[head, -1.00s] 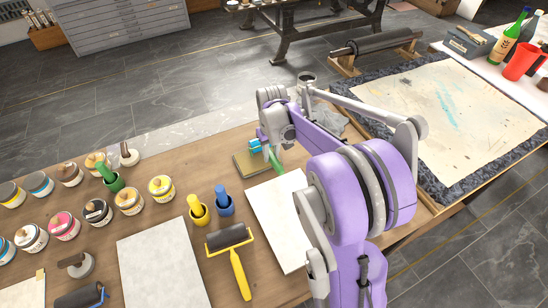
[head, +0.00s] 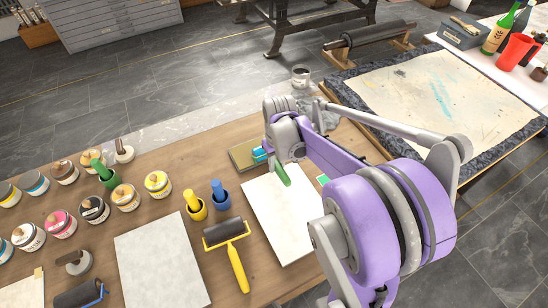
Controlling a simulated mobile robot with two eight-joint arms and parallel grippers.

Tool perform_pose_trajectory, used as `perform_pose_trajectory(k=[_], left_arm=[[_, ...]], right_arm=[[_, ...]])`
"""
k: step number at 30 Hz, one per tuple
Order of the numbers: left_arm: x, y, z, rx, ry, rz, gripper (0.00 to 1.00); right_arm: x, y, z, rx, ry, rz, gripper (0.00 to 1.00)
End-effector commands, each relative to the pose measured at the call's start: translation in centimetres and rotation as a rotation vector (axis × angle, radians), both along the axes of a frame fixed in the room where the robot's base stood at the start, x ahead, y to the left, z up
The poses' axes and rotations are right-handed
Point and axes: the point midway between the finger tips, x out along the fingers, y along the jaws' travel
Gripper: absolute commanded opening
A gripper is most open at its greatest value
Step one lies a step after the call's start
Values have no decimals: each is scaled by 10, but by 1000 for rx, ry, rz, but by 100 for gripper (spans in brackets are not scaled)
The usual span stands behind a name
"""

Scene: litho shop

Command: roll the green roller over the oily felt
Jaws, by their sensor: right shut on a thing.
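My right gripper (head: 272,154) is over the back of the table, its fingers mostly hidden behind its own wrist. It is shut on the green roller, whose green handle (head: 283,174) sticks out toward the front over a pale sheet. The roller's drum is hidden. A small blue part (head: 259,154) shows beside the gripper; I cannot tell what it belongs to. An olive-brown pad (head: 240,157), which looks like the oily felt, lies flat just left of and partly under the gripper. Contact between roller and pad cannot be seen. My left gripper is not in view.
A pale sheet (head: 275,220) lies in front of the pad. Several ink jars stand further left. A grey can (head: 300,77) is behind the arm.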

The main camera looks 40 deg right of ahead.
Motion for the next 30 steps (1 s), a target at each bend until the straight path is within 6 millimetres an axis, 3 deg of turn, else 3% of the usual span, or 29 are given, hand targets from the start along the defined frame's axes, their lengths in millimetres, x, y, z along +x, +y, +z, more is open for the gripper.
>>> perform_pose_trajectory(k=[8, 18, 26, 30], left_arm=[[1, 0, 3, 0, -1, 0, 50], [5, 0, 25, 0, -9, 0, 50], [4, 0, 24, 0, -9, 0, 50], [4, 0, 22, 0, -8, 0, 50]], right_arm=[[1, 0, 4, 0, -1, 0, 0], [1, 0, 32, 0, -1, -1, 0], [1, 0, 30, 0, 0, 0, 0], [16, -5, 30, 0, 0, 1, 0]])
